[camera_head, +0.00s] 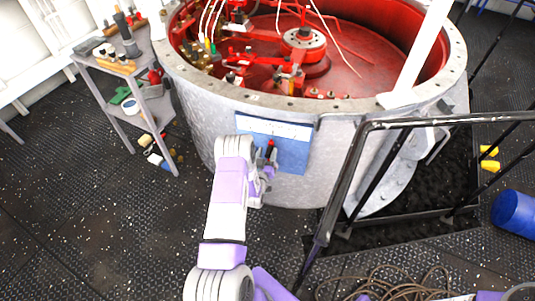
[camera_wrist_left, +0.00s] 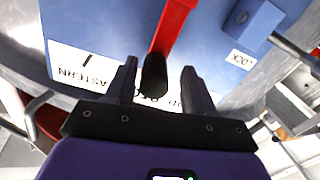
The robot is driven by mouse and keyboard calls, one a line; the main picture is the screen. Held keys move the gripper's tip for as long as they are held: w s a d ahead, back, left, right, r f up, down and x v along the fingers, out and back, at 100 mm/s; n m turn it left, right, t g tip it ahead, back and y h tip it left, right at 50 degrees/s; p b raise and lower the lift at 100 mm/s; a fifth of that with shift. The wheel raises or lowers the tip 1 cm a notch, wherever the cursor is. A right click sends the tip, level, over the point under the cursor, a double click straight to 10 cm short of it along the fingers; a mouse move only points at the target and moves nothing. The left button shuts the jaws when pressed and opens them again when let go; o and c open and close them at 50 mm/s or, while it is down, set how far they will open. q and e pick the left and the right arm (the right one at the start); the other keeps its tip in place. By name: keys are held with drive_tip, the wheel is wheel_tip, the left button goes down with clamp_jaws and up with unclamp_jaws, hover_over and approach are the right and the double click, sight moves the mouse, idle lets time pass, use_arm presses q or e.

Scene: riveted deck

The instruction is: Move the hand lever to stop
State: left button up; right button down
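The hand lever (camera_wrist_left: 171,32) is a red bar with a black knob, mounted on a blue panel (camera_head: 292,152) on the side of the large grey drum. In the wrist view its black knob (camera_wrist_left: 155,75) lies between the fingers of my left gripper (camera_wrist_left: 160,82), with a gap on each side. My left gripper also shows in the head view (camera_head: 268,172), in front of the panel. It is open. In the wrist view "ASTERN" is readable on the white label strip (camera_wrist_left: 75,68); the lettering behind the knob is partly hidden. My right gripper is not in view.
A small blue block (camera_wrist_left: 252,18) and a "LOCK" label (camera_wrist_left: 239,58) sit beside the lever. A black railing (camera_head: 345,185) stands right of the panel. A tool cart (camera_head: 105,65) stands at left. Coiled cables (camera_head: 390,288) lie on the floor near a blue barrel (camera_head: 515,211).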

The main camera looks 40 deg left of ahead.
use_arm(q)
drive_tip(key=shift+d, duration=0.1)
drive_tip(key=shift+s+d, duration=0.2)
drive_tip(key=shift+s, duration=0.05)
drive_tip(key=p+v, duration=0.2)
drive_tip(key=v, duration=0.5)
drive_tip(key=shift+a+f, duration=0.1)
